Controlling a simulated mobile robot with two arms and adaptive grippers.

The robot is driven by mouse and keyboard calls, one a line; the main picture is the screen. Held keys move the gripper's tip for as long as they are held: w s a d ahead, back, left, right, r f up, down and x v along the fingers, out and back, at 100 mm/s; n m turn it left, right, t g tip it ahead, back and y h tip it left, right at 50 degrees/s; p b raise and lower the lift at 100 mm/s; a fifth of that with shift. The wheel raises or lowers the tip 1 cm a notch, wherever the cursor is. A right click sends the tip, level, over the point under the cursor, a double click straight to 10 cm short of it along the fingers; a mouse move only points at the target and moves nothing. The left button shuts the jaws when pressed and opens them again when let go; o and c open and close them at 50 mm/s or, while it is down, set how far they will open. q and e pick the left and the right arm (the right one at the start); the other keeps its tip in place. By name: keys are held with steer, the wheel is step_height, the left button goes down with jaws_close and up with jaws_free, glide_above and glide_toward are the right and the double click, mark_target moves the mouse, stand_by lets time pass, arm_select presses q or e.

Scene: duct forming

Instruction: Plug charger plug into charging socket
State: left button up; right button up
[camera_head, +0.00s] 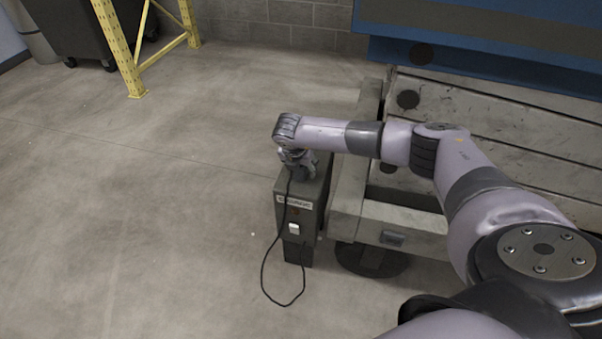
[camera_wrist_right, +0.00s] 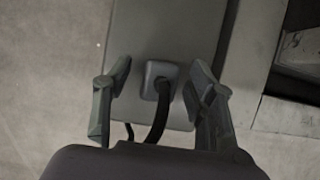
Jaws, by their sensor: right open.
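The charger plug (camera_wrist_right: 160,72) is a small grey block with a black cable (camera_wrist_right: 160,115). It is on top of the dark grey charging box (camera_wrist_right: 165,25); I cannot tell whether it rests there or sits in an opening. My right gripper (camera_wrist_right: 158,82) is open, one finger on each side of the plug, with visible gaps. In the head view my right gripper (camera_head: 299,168) points down at the top of the box (camera_head: 283,218), and the plug is hidden there. A white fitting (camera_head: 294,229), possibly the charging socket, is on the box's front. My left gripper is not in view.
The black cable (camera_head: 264,270) hangs in a loop in front of the box. A worn pale bench or machine frame (camera_head: 346,200) stands close on the box's right. A yellow rack (camera_head: 125,55) is at the back left. The concrete floor (camera_head: 130,200) on the left is clear.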

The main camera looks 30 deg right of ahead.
steer(key=shift+c, duration=0.4)
steer(key=c, duration=1.1)
